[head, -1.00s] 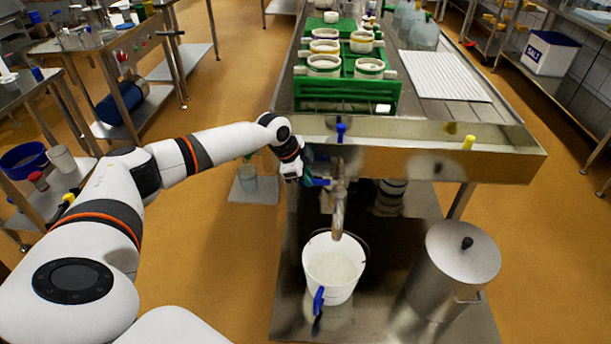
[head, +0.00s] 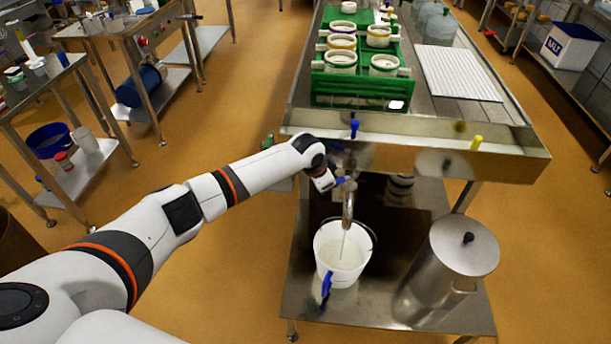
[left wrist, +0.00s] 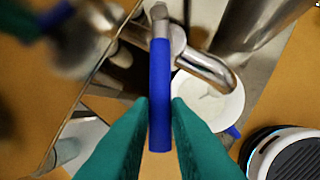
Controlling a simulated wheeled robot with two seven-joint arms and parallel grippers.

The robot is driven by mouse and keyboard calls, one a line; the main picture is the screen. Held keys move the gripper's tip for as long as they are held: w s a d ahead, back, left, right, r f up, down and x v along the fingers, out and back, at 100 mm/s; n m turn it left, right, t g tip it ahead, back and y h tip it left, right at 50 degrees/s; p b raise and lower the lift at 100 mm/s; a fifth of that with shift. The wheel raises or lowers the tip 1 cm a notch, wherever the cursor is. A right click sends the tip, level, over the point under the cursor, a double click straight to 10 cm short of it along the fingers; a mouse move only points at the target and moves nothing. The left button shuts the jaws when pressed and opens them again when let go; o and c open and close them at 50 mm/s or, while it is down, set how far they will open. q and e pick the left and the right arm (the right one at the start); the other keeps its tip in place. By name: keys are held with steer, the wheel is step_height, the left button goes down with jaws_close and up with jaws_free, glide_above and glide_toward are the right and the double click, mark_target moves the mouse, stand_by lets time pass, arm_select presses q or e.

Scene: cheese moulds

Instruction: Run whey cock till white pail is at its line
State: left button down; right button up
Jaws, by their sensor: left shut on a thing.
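The whey cock (head: 347,203) is a steel tap below the front edge of the draining table. My left gripper (left wrist: 160,120) has its green fingers shut on the cock's blue lever (left wrist: 160,90). In the head view the left gripper (head: 335,183) is small and partly hidden at the cock. A thin pale stream runs from the spout into the white pail (head: 328,238), which stands upright on the lower shelf. Pale whey (head: 344,254) lies in the pail; its line cannot be made out. The pail also shows in the left wrist view (left wrist: 232,105). My right gripper is not in view.
A lidded steel can (head: 450,270) stands right of the pail on the lower shelf (head: 300,300). Green-trayed moulds (head: 340,62) and a white ribbed mat (head: 458,73) sit on the draining table (head: 420,125). Blue and yellow pegs stick up at its front edge.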

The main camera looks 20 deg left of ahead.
arm_select(q)
steer(key=shift+s+d+n, duration=0.15)
steer(key=shift+d+n, duration=0.05)
steer(key=shift+n, duration=0.1)
steer(key=c, duration=1.4)
jaws_free()
steer(key=shift+o, duration=0.2)
steer(key=v, duration=1.2)
steer(key=shift+p, duration=0.45)
steer(key=shift+f, duration=0.15)
